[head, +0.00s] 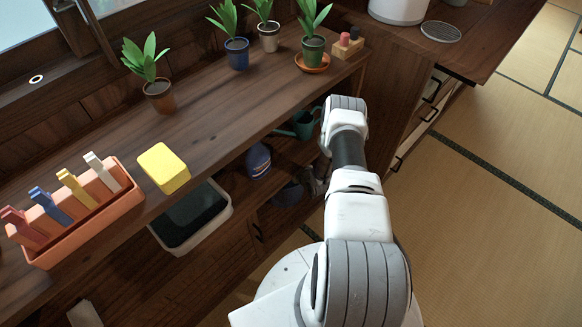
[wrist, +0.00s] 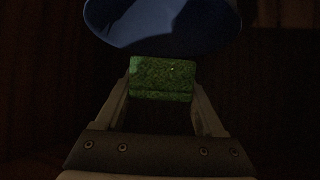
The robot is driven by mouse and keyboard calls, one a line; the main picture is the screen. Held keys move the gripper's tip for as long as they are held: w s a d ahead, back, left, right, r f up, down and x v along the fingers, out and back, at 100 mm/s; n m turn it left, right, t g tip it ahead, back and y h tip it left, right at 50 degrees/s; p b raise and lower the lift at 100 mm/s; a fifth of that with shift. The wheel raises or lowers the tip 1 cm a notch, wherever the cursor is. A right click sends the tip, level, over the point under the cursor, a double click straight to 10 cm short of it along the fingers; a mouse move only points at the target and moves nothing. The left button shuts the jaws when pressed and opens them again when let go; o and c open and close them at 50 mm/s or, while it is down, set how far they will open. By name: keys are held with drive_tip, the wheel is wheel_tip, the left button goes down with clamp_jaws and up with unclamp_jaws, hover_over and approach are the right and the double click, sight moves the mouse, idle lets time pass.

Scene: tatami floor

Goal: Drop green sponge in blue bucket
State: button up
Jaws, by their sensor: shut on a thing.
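My gripper (wrist: 162,82) is shut on the green sponge (wrist: 162,78), which sits between the two fingertips in the dark wrist view. The blue bucket (wrist: 212,28) shows at the top of that view, just beyond the sponge, and is cut off by the frame edge. I cannot tell whether the sponge is over its opening or touching it. In the head view my arm reaches down beside the shelf, and the sponge is not visible there. A dark blue shape (head: 288,193) low under the shelf may be the bucket.
The upper shelf (head: 215,105) holds a yellow sponge (head: 164,167), an orange planter box (head: 85,228) with coloured clips, and several potted plants. Below are a blue container (head: 257,160), a teal watering can (head: 301,123) and a white tray (head: 222,222). Tatami floor (head: 500,240) is clear at right.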

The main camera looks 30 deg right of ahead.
drive_tip(key=o, duration=1.4)
drive_tip(key=shift+s+r+p, duration=0.3)
drive_tip(key=shift+s+r, duration=0.1)
drive_tip(key=shift+s, duration=0.1)
drive_tip(key=s+p, duration=0.3)
drive_tip(key=s, duration=1)
drive_tip(key=shift+s+d+r, duration=0.25)
drive_tip(key=shift+s+r, duration=0.05)
drive_tip(key=shift+r, duration=0.15)
drive_tip(key=shift+s, duration=0.1)
